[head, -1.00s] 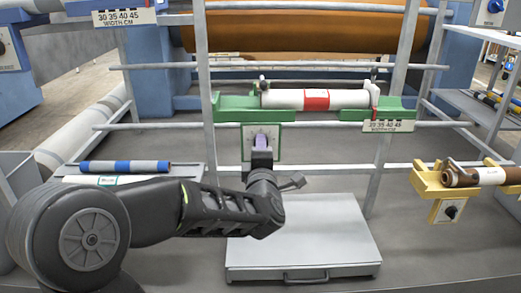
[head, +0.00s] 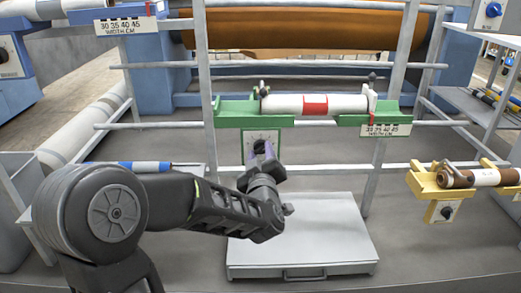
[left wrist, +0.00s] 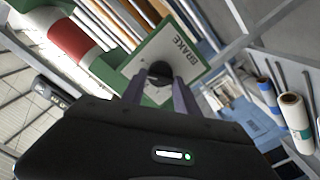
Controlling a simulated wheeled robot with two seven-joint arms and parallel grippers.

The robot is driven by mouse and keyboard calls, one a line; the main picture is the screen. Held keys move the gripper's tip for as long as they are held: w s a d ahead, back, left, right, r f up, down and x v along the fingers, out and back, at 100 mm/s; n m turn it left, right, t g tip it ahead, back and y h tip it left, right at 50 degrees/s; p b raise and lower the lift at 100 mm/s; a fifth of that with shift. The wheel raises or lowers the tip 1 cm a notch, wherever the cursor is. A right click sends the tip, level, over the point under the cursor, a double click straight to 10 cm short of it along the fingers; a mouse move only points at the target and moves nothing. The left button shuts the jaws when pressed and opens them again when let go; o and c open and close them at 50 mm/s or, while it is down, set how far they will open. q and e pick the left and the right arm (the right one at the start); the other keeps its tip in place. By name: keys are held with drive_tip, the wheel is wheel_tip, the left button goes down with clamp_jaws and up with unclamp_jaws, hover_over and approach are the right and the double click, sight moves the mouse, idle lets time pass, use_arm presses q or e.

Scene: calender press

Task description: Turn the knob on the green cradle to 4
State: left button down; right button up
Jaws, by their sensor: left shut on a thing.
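The green cradle (head: 237,114) sits on the grey rack and holds a white roll with a red band (head: 316,105). Its square dial plate (head: 250,137) hangs below the cradle's left part. In the left wrist view the plate (left wrist: 185,52) reads BRAKE and looks tilted. The dark knob (left wrist: 160,72) is at the plate's middle, between my fingertips. My left gripper (head: 262,150) is shut on the knob, reaching it from below and in front. The knob's pointer and the dial numbers cannot be read. My right gripper is in no view.
A yellow cradle (head: 428,184) with a brown and white roll and its own knob (head: 446,212) is at the right. A grey drawer box (head: 303,252) lies below the green cradle. Rack bars run close around the dial.

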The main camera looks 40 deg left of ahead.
use_arm(q)
drive_tip(key=m+p, duration=0.2)
drive_tip(key=m, duration=0.2)
drive_tip(key=shift+m, duration=0.4)
drive_tip(key=c, duration=0.9)
unclamp_jaws()
